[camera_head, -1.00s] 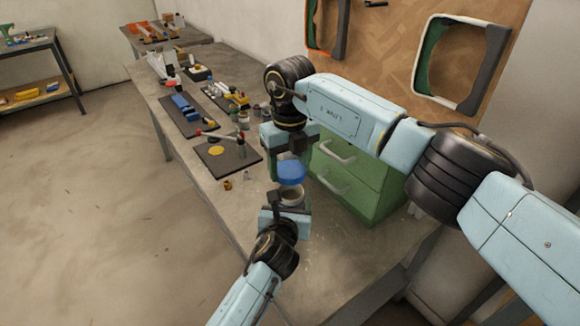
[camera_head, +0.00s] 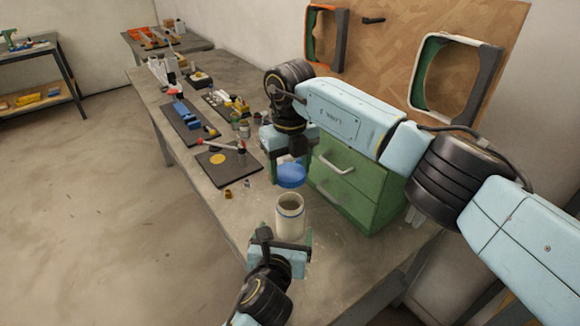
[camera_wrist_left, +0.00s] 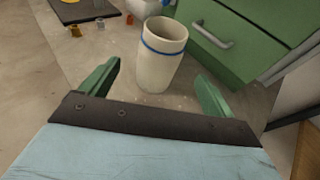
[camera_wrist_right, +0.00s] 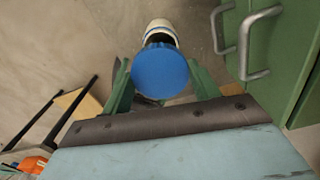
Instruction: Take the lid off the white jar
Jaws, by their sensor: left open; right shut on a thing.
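The white jar (camera_head: 289,218) stands upright and open on the bench, with a blue band near its rim. It also shows in the left wrist view (camera_wrist_left: 161,58), and partly behind the lid in the right wrist view (camera_wrist_right: 160,30). The blue lid (camera_head: 291,176) is above and apart from the jar. My right gripper (camera_head: 289,160) is shut on the lid, which shows between its green fingers in the right wrist view (camera_wrist_right: 160,71). My left gripper (camera_head: 282,246) is open and empty, just on the near side of the jar. Its fingers point at the jar without touching it.
A green drawer cabinet (camera_head: 350,185) stands close behind and right of the jar. A dark mat (camera_head: 226,170) with a yellow disc and small brass parts (camera_head: 228,194) lie to the left. Bare bench surrounds the jar's near side.

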